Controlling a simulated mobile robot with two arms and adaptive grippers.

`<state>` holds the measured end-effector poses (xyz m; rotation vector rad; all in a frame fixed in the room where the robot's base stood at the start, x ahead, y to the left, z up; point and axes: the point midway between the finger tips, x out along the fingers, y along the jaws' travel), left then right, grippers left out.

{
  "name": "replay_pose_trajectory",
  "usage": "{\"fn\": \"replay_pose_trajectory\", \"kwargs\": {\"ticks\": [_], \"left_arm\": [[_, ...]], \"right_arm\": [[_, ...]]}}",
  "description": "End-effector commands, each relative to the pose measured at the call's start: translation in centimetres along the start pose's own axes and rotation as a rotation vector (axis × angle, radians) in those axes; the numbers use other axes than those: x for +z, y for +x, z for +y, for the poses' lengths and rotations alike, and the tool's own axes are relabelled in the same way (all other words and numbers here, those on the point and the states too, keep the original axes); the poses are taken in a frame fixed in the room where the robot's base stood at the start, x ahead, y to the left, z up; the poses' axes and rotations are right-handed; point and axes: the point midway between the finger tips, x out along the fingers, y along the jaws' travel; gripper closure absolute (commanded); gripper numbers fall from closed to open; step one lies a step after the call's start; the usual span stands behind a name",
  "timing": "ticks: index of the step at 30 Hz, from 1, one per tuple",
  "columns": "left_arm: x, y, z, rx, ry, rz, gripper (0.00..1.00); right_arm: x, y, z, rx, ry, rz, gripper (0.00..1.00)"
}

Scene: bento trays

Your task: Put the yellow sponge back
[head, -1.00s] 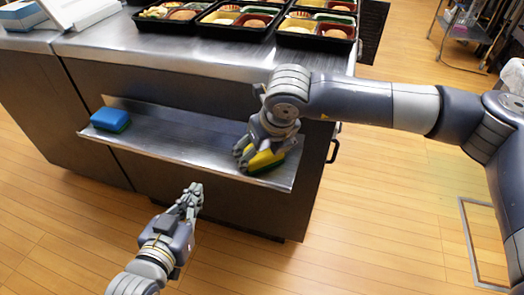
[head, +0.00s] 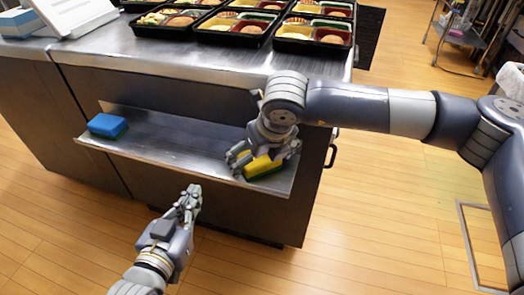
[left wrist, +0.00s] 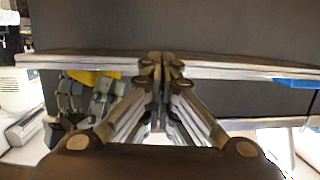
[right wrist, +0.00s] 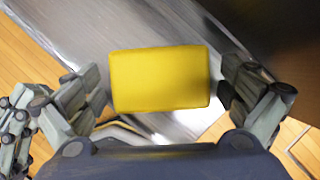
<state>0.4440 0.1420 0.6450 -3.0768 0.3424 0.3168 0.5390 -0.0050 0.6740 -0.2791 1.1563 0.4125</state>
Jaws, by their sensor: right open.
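The yellow sponge (head: 262,164) with a green underside lies at the right end of the metal shelf (head: 172,144) on the counter's front. In the right wrist view the sponge (right wrist: 160,79) sits between the spread fingers of my right gripper (right wrist: 165,90), with a gap at each side. My right gripper (head: 262,160) is open over the sponge in the head view. My left gripper (head: 190,195) is in front of the shelf, empty, its fingers together in the left wrist view (left wrist: 160,65).
A blue sponge (head: 107,126) lies at the shelf's left end. The shelf between the sponges is bare. Several bento trays (head: 314,38) stand on the countertop (head: 180,57) above. A drawer handle (head: 332,150) sticks out at the counter's right side.

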Motion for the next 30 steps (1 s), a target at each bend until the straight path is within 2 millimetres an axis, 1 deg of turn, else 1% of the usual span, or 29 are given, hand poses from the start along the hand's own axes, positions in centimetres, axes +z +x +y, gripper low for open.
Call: {"fn": "replay_pose_trajectory", "kwargs": {"ticks": [2, 4, 8, 12, 15, 18, 21, 24, 30], "left_arm": [[0.5, -0.1, 0.0, 0.000, 0.000, -0.030, 1.00], [1.6, -0.3, -0.1, -0.003, 0.001, -0.083, 1.00], [3.7, -1.0, -0.5, -0.010, 0.001, -0.195, 1.00], [6.2, -2.2, -0.8, -0.018, 0.000, -0.324, 1.00], [7.7, -3.0, -1.1, -0.024, 0.000, -0.403, 1.00], [8.8, -3.8, -1.2, -0.028, -0.001, -0.466, 1.00], [9.6, -4.4, -1.4, -0.031, -0.001, -0.508, 1.00], [10.1, -4.7, -1.4, -0.032, -0.002, -0.532, 1.00], [10.3, -4.8, -1.4, -0.033, -0.002, -0.541, 1.00]], "right_arm": [[0.1, -0.2, 0.0, 0.000, 0.000, 0.000, 0.02], [0.1, -0.3, 0.0, 0.000, 0.000, 0.000, 0.02], [0.3, -3.4, 0.0, 0.000, 0.000, -0.005, 0.02], [0.2, -6.8, 0.0, 0.000, 0.000, -0.004, 0.02], [0.2, -8.8, 0.0, 0.000, -0.001, -0.004, 0.02], [0.2, -10.4, 0.0, 0.000, 0.000, -0.003, 0.02], [0.2, -11.5, 0.0, -0.001, 0.000, -0.001, 0.02], [0.1, -12.0, 0.0, -0.001, 0.001, -0.001, 0.02], [0.1, -12.2, 0.0, 0.000, 0.001, 0.000, 0.02]]}}
